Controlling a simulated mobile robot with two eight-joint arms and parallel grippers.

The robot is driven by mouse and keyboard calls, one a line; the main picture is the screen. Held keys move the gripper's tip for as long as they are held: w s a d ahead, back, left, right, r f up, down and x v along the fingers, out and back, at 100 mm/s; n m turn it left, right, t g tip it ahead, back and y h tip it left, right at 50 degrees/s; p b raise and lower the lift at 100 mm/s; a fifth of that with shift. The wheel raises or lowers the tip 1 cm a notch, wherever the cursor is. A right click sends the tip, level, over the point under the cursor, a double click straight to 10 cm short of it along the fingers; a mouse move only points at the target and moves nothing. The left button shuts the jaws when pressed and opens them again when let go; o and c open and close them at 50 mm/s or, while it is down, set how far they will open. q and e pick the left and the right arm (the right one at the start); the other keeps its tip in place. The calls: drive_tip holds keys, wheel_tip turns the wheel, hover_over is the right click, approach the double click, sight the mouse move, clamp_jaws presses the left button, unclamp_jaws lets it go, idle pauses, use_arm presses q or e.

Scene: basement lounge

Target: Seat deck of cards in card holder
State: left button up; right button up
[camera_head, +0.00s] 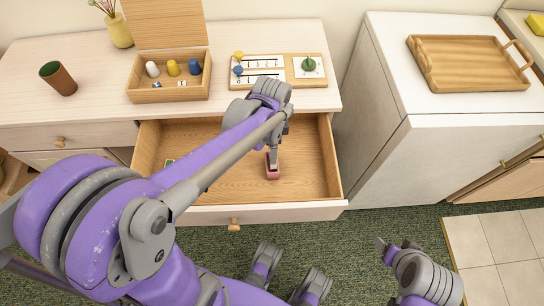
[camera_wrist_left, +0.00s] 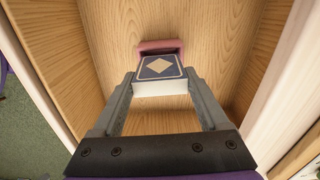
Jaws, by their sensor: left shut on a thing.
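The deck of cards (camera_wrist_left: 160,68), dark blue with a tan diamond and white sides, sits between the two fingers of my left gripper (camera_wrist_left: 160,88), which is shut on it. The pink card holder (camera_wrist_left: 160,46) shows just beyond the deck in the left wrist view, and the deck covers part of it. In the head view the holder (camera_head: 273,174) is on the drawer floor, right under my left gripper (camera_head: 272,153). I cannot tell whether the deck is inside the holder or only over it. My right gripper (camera_head: 383,246) is low at the right, away from the drawer, its opening unclear.
The open wooden drawer (camera_head: 225,190) has walls close around my left gripper. A small green item (camera_head: 169,161) lies at its left. A tray (camera_head: 470,62) rests on the white cabinet.

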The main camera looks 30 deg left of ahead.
use_arm(q)
drive_tip(key=shift+f+b, duration=0.5)
drive_tip(key=shift+f, duration=2.25)
drive_tip(key=shift+f, duration=0.2)
drive_tip(key=o, duration=1.3)
drive_tip(key=shift+r, duration=0.1)
drive_tip(key=shift+r, duration=0.1)
